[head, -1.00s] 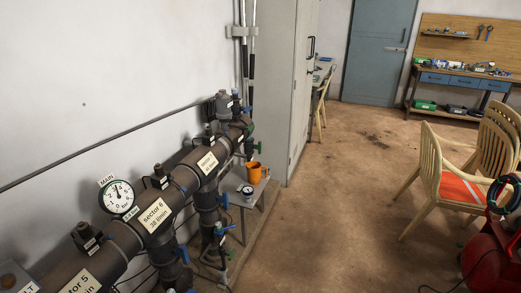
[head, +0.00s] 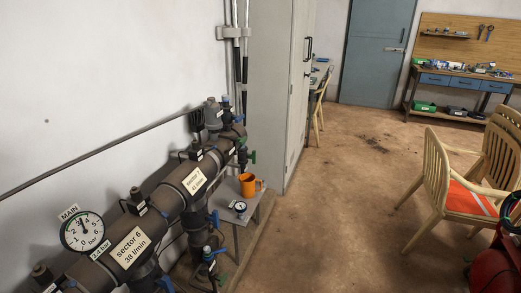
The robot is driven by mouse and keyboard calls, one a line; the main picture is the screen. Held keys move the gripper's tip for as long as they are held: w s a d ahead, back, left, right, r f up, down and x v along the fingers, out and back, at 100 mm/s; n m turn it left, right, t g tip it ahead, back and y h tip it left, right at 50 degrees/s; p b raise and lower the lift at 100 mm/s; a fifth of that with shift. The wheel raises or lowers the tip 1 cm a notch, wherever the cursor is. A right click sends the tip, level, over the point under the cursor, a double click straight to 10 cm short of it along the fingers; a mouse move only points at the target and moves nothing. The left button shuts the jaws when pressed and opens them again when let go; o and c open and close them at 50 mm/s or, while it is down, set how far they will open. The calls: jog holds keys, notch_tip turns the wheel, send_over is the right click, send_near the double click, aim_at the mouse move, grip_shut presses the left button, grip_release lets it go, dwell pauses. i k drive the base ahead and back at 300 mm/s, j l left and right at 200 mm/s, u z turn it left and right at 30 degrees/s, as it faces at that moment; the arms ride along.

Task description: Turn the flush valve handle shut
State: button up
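A dark pipe manifold (head: 165,205) runs along the left wall, with labels for its sectors. A green handle (head: 251,156) stands out from the far end of the manifold. Which one is the flush valve handle cannot be read from here; any small tag is too small. My gripper is not in view.
A small grey stand (head: 246,217) beside the manifold holds an orange mug (head: 248,185) and a small gauge (head: 240,207). A grey cabinet (head: 275,95) stands beyond. Chairs (head: 455,185) and a red machine (head: 496,270) are at the right. The middle floor is clear.

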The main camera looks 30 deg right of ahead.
aim_at(253, 156)
jog(key=i+l+z, duration=0.1)
jog(key=i+l, duration=0.8)
jog(key=i+l+z, duration=0.15)
jog(key=i+l, duration=0.65)
jog(key=i, duration=0.2)
jog(key=i+l+z, duration=0.15)
jog(key=i+l, duration=0.2)
jog(key=i, duration=0.15)
jog(key=i+l, duration=0.35)
jog(key=i, duration=0.15)
jog(key=z, duration=0.05)
